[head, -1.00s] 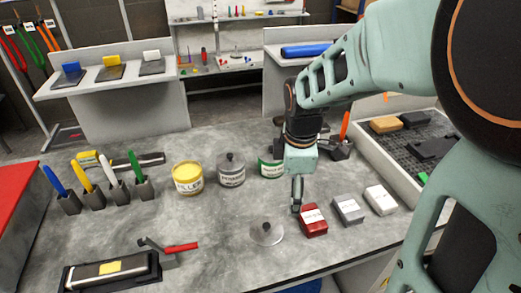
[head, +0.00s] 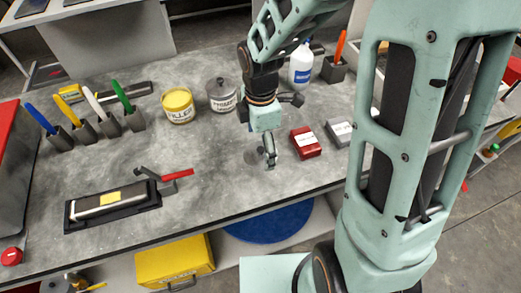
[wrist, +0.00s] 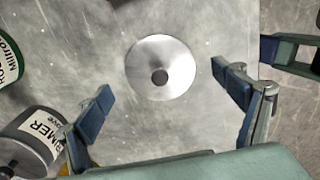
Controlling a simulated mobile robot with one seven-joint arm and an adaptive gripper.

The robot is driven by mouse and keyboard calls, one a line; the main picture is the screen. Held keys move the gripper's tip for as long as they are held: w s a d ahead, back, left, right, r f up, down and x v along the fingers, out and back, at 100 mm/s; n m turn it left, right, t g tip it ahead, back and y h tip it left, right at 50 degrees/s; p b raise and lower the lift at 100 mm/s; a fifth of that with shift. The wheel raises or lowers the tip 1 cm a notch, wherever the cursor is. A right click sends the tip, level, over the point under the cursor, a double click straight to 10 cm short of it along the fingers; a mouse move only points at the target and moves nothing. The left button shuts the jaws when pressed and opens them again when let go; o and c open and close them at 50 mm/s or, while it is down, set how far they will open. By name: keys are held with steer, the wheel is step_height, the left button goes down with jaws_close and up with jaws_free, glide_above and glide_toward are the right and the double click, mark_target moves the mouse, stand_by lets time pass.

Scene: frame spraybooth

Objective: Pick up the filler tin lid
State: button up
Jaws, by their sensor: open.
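The loose metal lid, a thin grey disc with a dark central knob, lies flat on the bench and shows whole in the wrist view (wrist: 180,58). In the head view the lid (head: 254,157) is partly hidden by my gripper (head: 269,150). My gripper is open and empty above the lid; in the wrist view its two fingers (wrist: 163,82) stand apart on either side of the disc, not touching it. The yellow filler tin (head: 178,106) stands to the left in the head view.
A lidded grey primer tin (head: 221,97) stands behind the lid, and a green-labelled tin (wrist: 10,50) shows in the wrist view. A red block (head: 305,143) and a grey block (head: 339,133) lie to the right.

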steer(key=shift+f, duration=0.85)
steer(key=shift+c, duration=0.4)
steer(key=c, duration=1)
steer(key=shift+s, duration=0.15)
steer(key=c, duration=0.5)
steer(key=shift+c, duration=0.2)
